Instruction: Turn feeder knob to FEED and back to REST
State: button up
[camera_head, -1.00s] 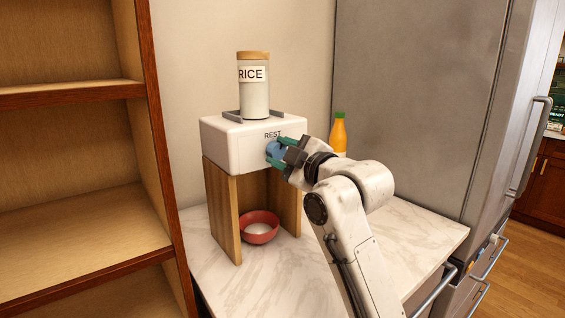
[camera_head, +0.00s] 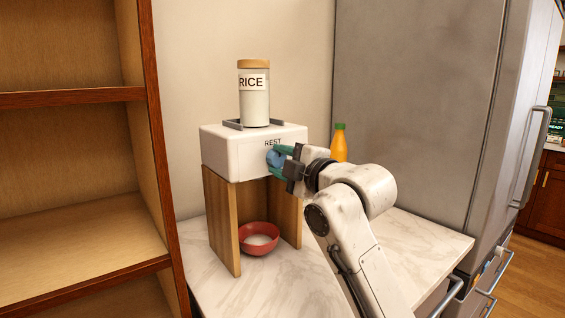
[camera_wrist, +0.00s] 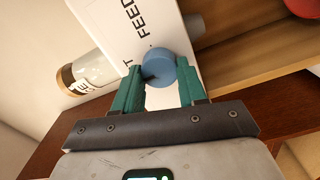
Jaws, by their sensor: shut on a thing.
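The feeder is a white box (camera_head: 225,145) on wooden legs, with REST printed on its front above a round blue knob (camera_head: 274,158). My gripper (camera_head: 279,159) reaches in from the right with its green fingers on either side of the knob. In the wrist view, the blue knob (camera_wrist: 160,69) sits between the green fingertips (camera_wrist: 158,78), and the jaws are shut on it. FEED and the end of REST show on the white face there. A dark mark shows on the knob; its exact pointing direction is hard to tell.
A RICE jar (camera_head: 254,100) stands upright on the feeder. A red bowl (camera_head: 260,245) with white contents sits below, between the legs. An orange bottle (camera_head: 339,143) stands behind my arm. Wooden shelves (camera_head: 70,97) are left; a grey fridge (camera_head: 410,90) is right. The marble counter (camera_head: 215,290) has clear room in front.

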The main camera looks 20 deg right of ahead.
jog(key=shift+a+f, duration=0.1)
jog(key=o, duration=1.1)
jog(key=shift+c, duration=0.2)
jog(key=b+v, duration=0.1)
jog(key=v, duration=0.9)
jog(key=shift+s, duration=0.4)
